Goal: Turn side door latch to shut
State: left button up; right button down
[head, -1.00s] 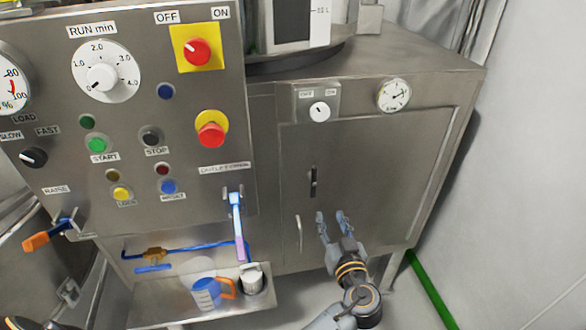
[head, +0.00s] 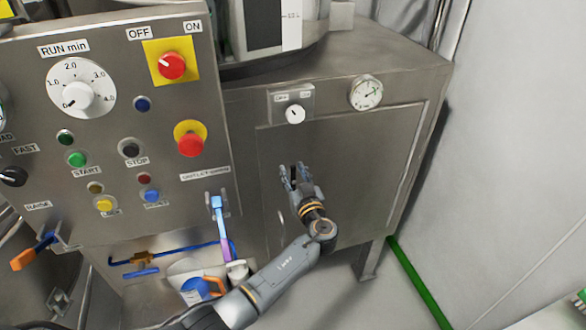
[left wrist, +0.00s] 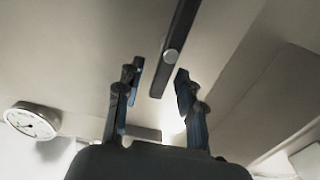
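The side door (head: 365,165) is a flat steel panel on the cabinet's front, and it looks flush with its frame. Its latch (head: 294,172) is a small black bar, mostly hidden behind my fingers in the head view. In the left wrist view the latch (left wrist: 180,30) is a long dark bar with a round silver pivot. My left gripper (head: 301,178) is in front of the door at the latch. Its fingers (left wrist: 158,80) are open, one on each side of the bar's lower end, with gaps visible in the picture. Whether either finger touches it, I cannot tell. My right gripper is out of view.
Left of the door a control panel (head: 110,180) juts forward with knobs and buttons. A blue and purple lever (head: 220,222) hangs at its lower right. A door handle (head: 281,215) is near my forearm. A gauge (head: 366,93) sits above the door. Floor at right is clear.

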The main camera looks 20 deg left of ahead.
pick_arm(q)
jog(key=shift+w+a, duration=0.2)
jog(key=shift+w, duration=0.05)
grip_shut()
